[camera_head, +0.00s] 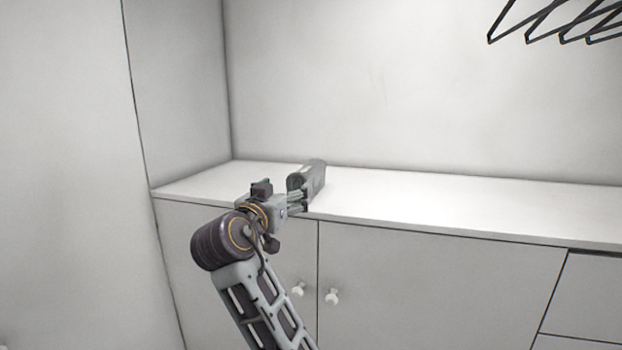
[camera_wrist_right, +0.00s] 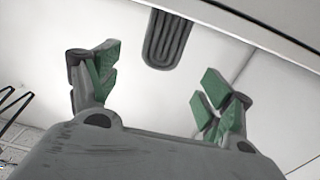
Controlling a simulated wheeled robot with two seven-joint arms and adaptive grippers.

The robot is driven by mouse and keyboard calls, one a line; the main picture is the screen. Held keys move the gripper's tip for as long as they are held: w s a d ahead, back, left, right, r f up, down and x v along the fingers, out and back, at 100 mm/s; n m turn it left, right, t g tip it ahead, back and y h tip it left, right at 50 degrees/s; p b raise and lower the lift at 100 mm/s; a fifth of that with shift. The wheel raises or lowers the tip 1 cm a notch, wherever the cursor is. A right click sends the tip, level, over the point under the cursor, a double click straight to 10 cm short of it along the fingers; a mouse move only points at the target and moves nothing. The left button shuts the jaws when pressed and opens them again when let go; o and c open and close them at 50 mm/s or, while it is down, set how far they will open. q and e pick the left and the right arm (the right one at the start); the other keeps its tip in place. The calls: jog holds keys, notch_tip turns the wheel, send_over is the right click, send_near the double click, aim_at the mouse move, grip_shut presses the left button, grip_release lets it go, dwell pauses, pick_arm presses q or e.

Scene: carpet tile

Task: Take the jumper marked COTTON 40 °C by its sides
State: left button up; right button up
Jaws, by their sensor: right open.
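A grey thing (camera_head: 311,175), rounded and soft-looking, lies on the white counter near its left end; it may be the jumper. I see no readable COTTON 40 °C mark. In the right wrist view a grey ribbed, rounded shape (camera_wrist_right: 167,38) lies ahead, between the lines of the two fingers; it seems to be the same thing. My right gripper (camera_head: 303,198) is at the near side of it, over the counter's front edge. In the wrist view the right gripper (camera_wrist_right: 158,80) is open, its green pads wide apart with nothing between them. My left gripper is not in view.
The white counter (camera_head: 430,208) is bare to the right. Below it are cupboard doors (camera_head: 440,285) with small white knobs. A white side wall (camera_head: 180,80) closes off the left. Dark hangers (camera_head: 560,22) hang at the upper right.

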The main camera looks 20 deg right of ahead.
aim_at(297, 182)
jog(key=p+x, duration=0.2)
jog(key=x, duration=0.5)
jog(key=shift+w+d+r, duration=0.1)
jog(key=shift+w+d, duration=0.1)
jog(key=shift+d, duration=0.05)
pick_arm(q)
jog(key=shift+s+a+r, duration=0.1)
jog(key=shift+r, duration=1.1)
pick_arm(e)
jog(key=shift+w+d, duration=0.25)
jog(key=shift+w, duration=0.15)
jog(key=shift+p+x, duration=1.05)
jog(key=shift+x, duration=0.3)
jog(key=shift+p+x, duration=0.45)
jog(key=shift+x, duration=0.8)
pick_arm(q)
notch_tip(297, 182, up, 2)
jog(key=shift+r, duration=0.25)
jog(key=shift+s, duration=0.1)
pick_arm(e)
jog(key=shift+c, duration=0.2)
